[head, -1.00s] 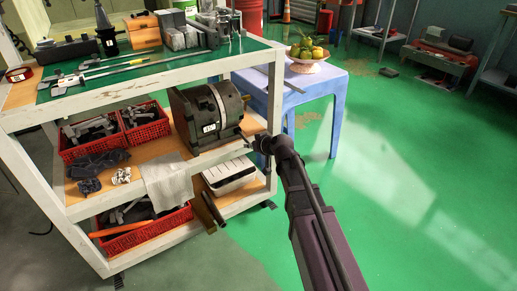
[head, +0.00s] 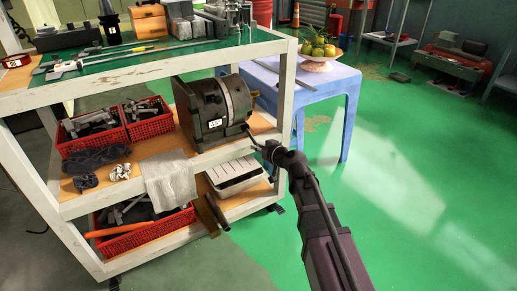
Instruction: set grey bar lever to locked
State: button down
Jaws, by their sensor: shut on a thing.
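A dark grey cylindrical machine (head: 211,112) with a white label sits on the middle shelf of the white cart. A short, thin bar lever (head: 252,137) comes off its lower right side and slopes down to the right. My gripper (head: 265,149) meets the outer end of the lever, just beyond the cart's right side, and is shut on it. The fingers are small and dark here, and they hide the lever's tip. No locked mark can be read on the machine.
The cart's white front-right post (head: 284,95) stands close beside my gripper. Red baskets (head: 92,129) and a hanging grey cloth (head: 168,180) are to the left. A blue table (head: 322,84) with a fruit bowl (head: 319,62) stands behind. The green floor at right is clear.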

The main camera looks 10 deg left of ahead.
jog(key=c, duration=0.7)
grip_release()
jog(key=shift+r, duration=0.15)
